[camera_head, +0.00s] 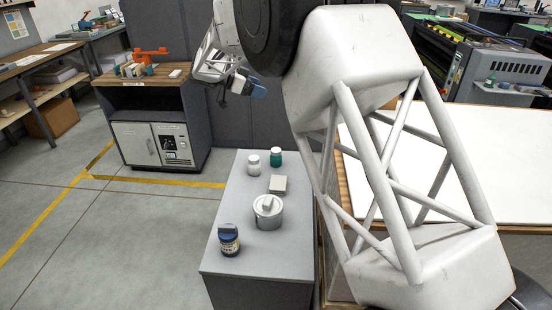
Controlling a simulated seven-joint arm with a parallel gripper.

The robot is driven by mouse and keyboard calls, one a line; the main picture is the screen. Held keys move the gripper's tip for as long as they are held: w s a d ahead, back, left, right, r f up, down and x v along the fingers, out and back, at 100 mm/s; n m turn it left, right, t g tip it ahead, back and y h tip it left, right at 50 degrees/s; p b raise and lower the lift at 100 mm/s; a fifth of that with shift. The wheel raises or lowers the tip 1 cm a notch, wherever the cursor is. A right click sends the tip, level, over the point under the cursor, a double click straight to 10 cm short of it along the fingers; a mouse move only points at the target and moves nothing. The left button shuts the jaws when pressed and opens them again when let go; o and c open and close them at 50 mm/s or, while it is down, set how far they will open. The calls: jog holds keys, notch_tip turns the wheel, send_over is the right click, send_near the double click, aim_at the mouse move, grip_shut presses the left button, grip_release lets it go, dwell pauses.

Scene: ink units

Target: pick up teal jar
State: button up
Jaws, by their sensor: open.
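The teal jar (276,157) is small, with a white lid, and stands upright at the far end of the grey cabinet top (233,190). A white jar (253,164) stands just to its left. My gripper (256,92) is at the end of the arm in the upper middle of the picture, with blue fingertips. It is open, appears empty, and is apart from the teal jar. The fingers are small and partly hidden by the gripper body.
A grey block (278,184), a silver tin (268,213) and a dark blue jar (229,240) stand nearer on the cabinet. A white-topped table (470,160) stands to the right, behind my arm. A dark partition (240,125) rises behind. Floor at left is clear.

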send_near(275, 150)
jog(key=d+f, duration=0.1)
jog(key=d, duration=0.1)
jog(key=shift+w+d, duration=0.2)
jog(key=shift+w, duration=0.1)
jog(key=shift+x, duration=1.35)
jog(key=shift+x, duration=2.6)
jog(key=shift+w+a+f, duration=0.1)
jog(key=shift+a, duration=0.05)
jog(key=c, duration=1.1)
jog(key=shift+o, duration=0.2)
